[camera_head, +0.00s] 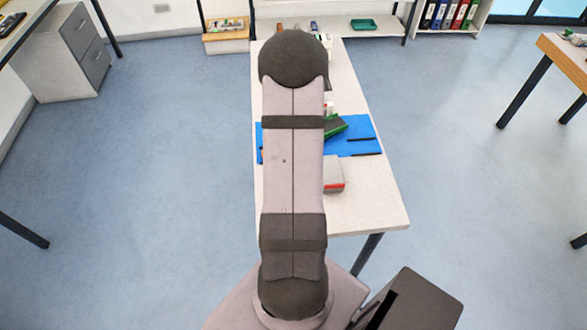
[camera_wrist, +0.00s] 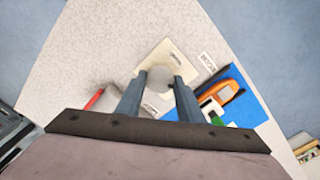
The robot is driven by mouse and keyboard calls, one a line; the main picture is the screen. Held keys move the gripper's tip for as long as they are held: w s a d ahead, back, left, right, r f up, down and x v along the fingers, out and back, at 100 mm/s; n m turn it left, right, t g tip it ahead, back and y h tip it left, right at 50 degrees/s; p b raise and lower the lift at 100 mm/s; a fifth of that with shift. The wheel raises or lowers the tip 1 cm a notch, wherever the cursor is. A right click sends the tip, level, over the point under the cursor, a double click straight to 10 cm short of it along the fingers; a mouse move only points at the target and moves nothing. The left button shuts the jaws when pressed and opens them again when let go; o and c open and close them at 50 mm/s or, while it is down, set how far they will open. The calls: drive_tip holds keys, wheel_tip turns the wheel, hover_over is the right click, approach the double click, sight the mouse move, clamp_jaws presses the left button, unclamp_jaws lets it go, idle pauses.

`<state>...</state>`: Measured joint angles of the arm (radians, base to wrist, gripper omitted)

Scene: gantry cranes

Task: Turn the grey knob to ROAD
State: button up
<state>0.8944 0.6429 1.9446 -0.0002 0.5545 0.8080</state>
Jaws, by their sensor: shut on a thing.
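The grey knob (camera_wrist: 158,79) is a round, pale grey piece on a cream plate (camera_wrist: 152,58) in the wrist view. My gripper (camera_wrist: 160,77) reaches over the plate, with one dark finger on each side of the knob, and is shut on it. A small dark label shows on the plate above the knob, and a white label card (camera_wrist: 208,62) lies to its right; I cannot read either surely. The knob's pointing direction cannot be told. In the head view my arm hides the knob and the gripper.
A blue mat (camera_head: 366,136) lies on the pale table (camera_head: 375,205), bearing an orange tool (camera_wrist: 220,97) and a green item (camera_head: 335,126). A grey box with a red stripe (camera_head: 334,174) stands nearby. The table's near right corner is bare.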

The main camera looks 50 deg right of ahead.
drive_tip(key=n, duration=1.3)
drive_tip(key=shift+p, duration=0.3)
drive_tip(key=shift+n, duration=0.4)
drive_tip(key=o, duration=1.1)
drive_tip(key=shift+c, duration=0.2)
drive_tip(key=shift+r+b, duration=0.85)
drive_tip(key=shift+r, duration=2.85)
